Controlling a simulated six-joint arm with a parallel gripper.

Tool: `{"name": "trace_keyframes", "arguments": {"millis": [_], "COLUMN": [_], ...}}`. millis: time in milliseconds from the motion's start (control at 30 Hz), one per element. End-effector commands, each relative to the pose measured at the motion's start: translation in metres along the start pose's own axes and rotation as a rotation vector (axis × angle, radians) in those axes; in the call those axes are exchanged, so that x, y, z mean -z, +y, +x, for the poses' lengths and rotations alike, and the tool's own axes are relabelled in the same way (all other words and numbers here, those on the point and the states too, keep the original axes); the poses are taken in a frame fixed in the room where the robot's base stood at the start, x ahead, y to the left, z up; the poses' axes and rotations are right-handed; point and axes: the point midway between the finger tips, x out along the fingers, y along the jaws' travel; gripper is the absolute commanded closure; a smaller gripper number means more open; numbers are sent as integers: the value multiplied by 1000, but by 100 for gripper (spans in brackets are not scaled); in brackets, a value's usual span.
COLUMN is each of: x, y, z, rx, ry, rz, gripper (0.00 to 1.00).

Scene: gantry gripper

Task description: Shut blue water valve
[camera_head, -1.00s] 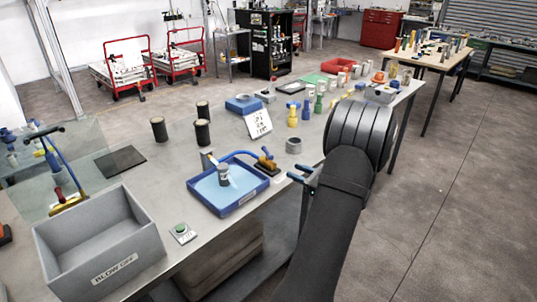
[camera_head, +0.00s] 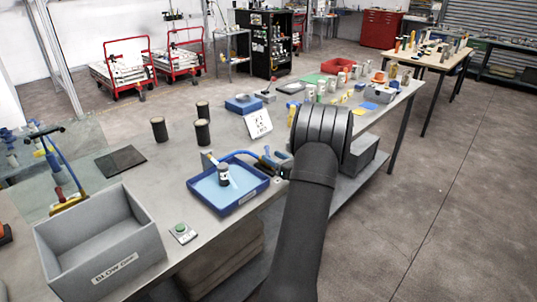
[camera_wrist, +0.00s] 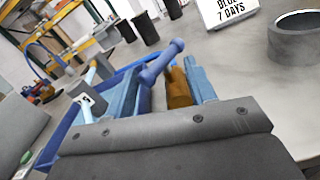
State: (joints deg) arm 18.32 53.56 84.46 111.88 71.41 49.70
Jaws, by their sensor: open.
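The blue water valve (camera_wrist: 162,62) shows in the wrist view as a blue lever above a brass-coloured body (camera_wrist: 178,90). It lies between the two light-blue fingers of my gripper (camera_wrist: 160,78), which is open. The brass body looks close to the right finger; I cannot tell if they touch. In the head view my gripper (camera_head: 278,164) is at the right end of the blue tray, and it and my arm largely cover the valve. A blue hose (camera_head: 240,153) runs from the tray towards it. The shallow blue tray (camera_head: 249,194) holds light-blue water.
A grey ring (camera_wrist: 296,38) and a white sign (camera_head: 258,124) stand nearby. Black cylinders stand behind the tray.

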Motion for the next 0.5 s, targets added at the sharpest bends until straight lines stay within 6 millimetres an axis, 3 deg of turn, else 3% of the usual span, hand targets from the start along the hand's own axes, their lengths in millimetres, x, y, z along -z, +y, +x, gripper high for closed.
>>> {"name": "trace_keyframes", "arguments": {"millis": [200,500], "x": [-2,-2], "y": [-4,-4], "z": [29,36], "rx": [9,9], "ry": [-3,-3], "rz": [-3,-1], "gripper": [64,64]}}
